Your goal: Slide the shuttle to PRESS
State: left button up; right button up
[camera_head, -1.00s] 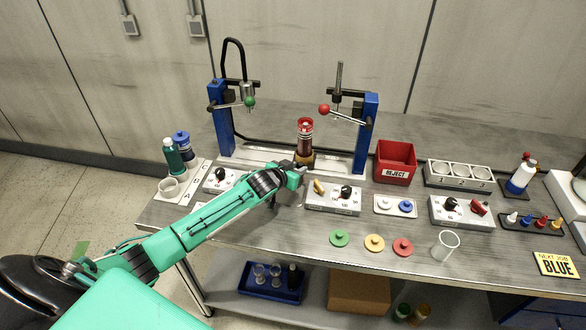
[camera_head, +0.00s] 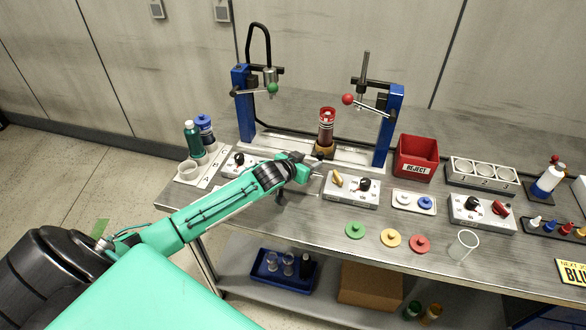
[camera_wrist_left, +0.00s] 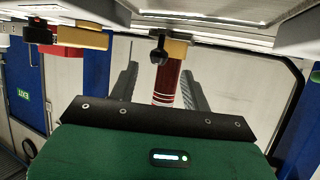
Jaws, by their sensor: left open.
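The shuttle (camera_head: 323,151) is a brass-coloured block carrying an upright red cylinder with white bands (camera_head: 326,125). It sits on the pale rail (camera_head: 350,158) between the two blue posts. In the left wrist view, which is upside down, the brass block (camera_wrist_left: 176,50) has a dark knob facing me, with the red cylinder (camera_wrist_left: 166,85) below it. My left gripper (camera_head: 315,165) is just in front of the shuttle, low over the bench. Its open fingers (camera_wrist_left: 158,88) lie either side of the cylinder in that picture, with no clear contact. My right gripper is out of view.
A green-knobbed lever (camera_head: 272,88) is on the left post and a red-knobbed lever (camera_head: 348,99) on the right post. Switch boxes (camera_head: 352,197) stand close in front of the rail. A red REJECT bin (camera_head: 416,157) is right of the right post.

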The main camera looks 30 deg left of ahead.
pick_arm(q)
jog(key=b+v, duration=0.1)
jog(key=v, duration=0.7)
jog(key=shift+s+r, duration=0.15)
jog(key=shift+s, duration=0.3)
